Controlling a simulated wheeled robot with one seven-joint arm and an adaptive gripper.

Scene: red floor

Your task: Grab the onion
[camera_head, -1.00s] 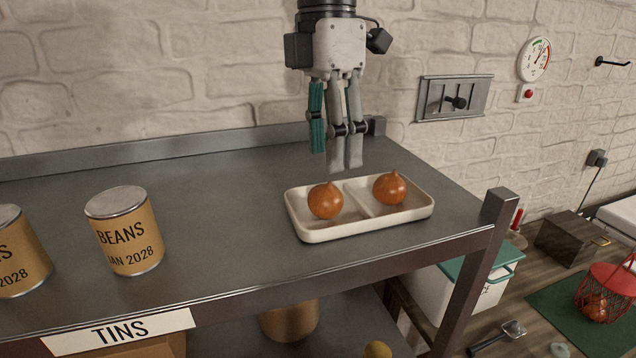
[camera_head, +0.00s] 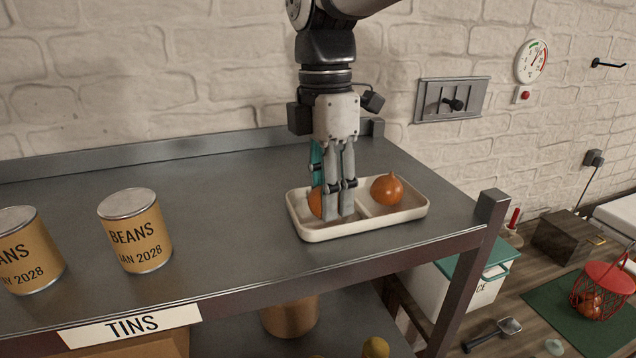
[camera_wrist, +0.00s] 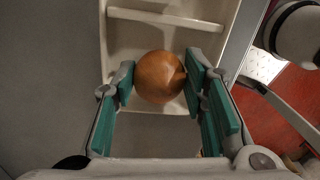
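Two orange-brown onions lie in a cream two-part tray (camera_head: 345,232) on the metal shelf. One onion (camera_head: 315,203) is in the left compartment, partly hidden behind my fingers. The other onion (camera_head: 386,190) is in the right compartment, clear of my gripper. My gripper (camera_head: 337,212) points down into the left compartment. In the wrist view, the left compartment's onion (camera_wrist: 159,77) sits between the green finger pads of my gripper (camera_wrist: 159,80), close to both. The fingers are spread about as wide as the onion. I see no clear squeeze on it.
Bean tins (camera_head: 135,230) stand on the shelf (camera_head: 220,205) at left. A corner post (camera_head: 490,208) rises at the shelf's right end, and a brick wall is behind. A red wire basket (camera_head: 603,290) is on a green mat (camera_head: 560,312) at lower right.

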